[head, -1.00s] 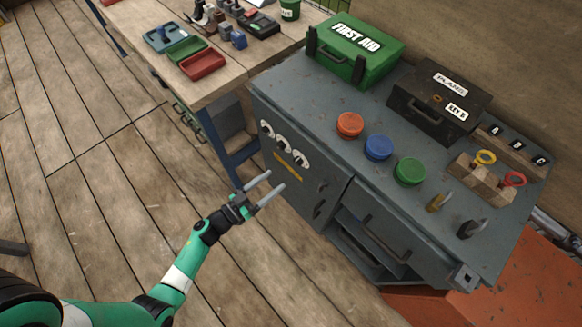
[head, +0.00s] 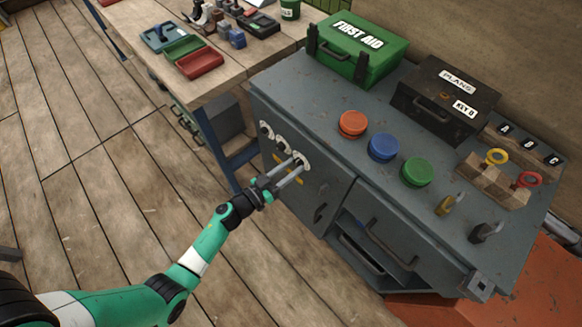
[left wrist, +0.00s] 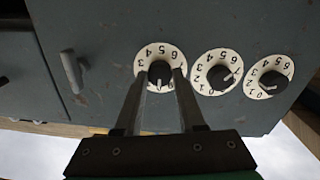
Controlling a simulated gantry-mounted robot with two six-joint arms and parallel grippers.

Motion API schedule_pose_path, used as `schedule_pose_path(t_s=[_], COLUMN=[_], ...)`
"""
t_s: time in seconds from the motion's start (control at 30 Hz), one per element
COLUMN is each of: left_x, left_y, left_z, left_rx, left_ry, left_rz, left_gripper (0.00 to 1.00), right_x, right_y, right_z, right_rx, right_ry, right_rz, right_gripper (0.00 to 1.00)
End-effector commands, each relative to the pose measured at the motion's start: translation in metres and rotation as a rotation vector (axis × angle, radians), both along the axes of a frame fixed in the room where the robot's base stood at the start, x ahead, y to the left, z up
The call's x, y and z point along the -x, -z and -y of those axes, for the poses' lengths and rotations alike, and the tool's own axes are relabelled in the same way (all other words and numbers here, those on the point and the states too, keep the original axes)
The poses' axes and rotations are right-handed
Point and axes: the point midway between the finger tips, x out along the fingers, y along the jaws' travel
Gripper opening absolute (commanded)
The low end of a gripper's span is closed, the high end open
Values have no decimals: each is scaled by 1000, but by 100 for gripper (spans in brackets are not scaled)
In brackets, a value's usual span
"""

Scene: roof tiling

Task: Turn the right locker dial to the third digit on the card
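The right locker dial (head: 304,160) is a white numbered disc with a dark knob, on the front of the grey cabinet. In the left wrist view this dial (left wrist: 145,53) is the leftmost, with its digits upside down. My left gripper (head: 296,168) is at it, one finger on either side of the knob (left wrist: 160,70). The fingers look open; whether they touch the knob is unclear. The middle dial (head: 283,143) and left dial (head: 266,130) sit beside it. I cannot make out the card with the digits. My right gripper is out of view.
The cabinet top (head: 300,90) holds a green first aid box (head: 360,50), a black plans box (head: 440,105) and red, blue and green round buttons. A door handle (left wrist: 72,70) is near the dials. A wooden bench (head: 150,40) stands at the left.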

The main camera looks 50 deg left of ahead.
Motion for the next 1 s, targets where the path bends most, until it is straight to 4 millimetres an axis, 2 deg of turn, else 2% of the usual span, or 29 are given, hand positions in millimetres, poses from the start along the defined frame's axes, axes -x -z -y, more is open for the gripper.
schedule_pose_path(t_s=[0.03, 0.1, 0.57, 1.0], left_x=[0, 0, 0, 0], left_y=[0, 0, -1, -2], left_z=[0, 0, 0, 0], left_rx=[0, 0, -51, -371], left_ry=[0, 0, 0, 0], left_rz=[0, 0, -1, -3], left_gripper=[13, 0, 0, 0], right_x=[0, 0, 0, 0], right_y=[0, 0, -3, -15], right_z=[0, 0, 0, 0], right_rx=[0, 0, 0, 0], right_ry=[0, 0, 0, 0], right_rz=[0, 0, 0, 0], right_gripper=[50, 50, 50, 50])
